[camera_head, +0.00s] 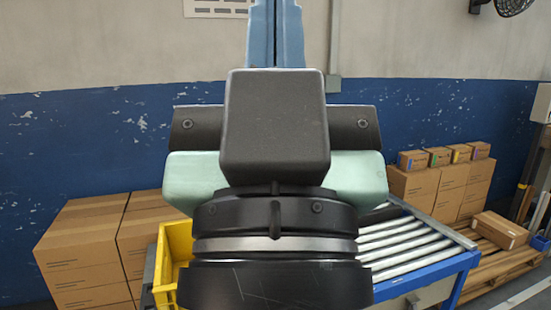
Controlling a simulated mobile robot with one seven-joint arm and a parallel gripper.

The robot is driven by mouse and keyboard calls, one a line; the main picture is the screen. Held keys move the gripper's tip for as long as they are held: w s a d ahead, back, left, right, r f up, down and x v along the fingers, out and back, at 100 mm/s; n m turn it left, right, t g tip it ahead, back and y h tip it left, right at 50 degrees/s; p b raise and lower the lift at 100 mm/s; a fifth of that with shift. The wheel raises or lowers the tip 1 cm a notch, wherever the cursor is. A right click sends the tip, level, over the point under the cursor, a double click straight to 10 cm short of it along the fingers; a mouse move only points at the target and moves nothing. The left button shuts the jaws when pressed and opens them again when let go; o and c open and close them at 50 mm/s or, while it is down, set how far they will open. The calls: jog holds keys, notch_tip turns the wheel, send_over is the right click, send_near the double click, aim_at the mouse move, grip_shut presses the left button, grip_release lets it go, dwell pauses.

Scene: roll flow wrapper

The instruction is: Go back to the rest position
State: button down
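My gripper (275,20) fills the middle of the head view and points up, seen from behind. Its two blue fingers stand side by side with only a thin dark seam between them, so it looks shut. I see nothing held between them. The very tips are cut off by the top edge. Below the fingers are the black block, the pale green housing and the black round wrist of my own arm. They hide much of the scene behind.
A yellow crate (176,243) and brown cartons (83,250) stand behind my arm at left. A roller conveyor (405,243) with a blue frame is at right. More cartons (441,187) stand beyond it, and one box (500,229) lies on a wooden pallet (497,262). A blue-and-white wall closes the back.

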notch_tip(320, 180, up, 19)
jog(key=p, duration=1.6)
jog(key=shift+p, duration=0.4)
jog(key=shift+r, duration=0.1)
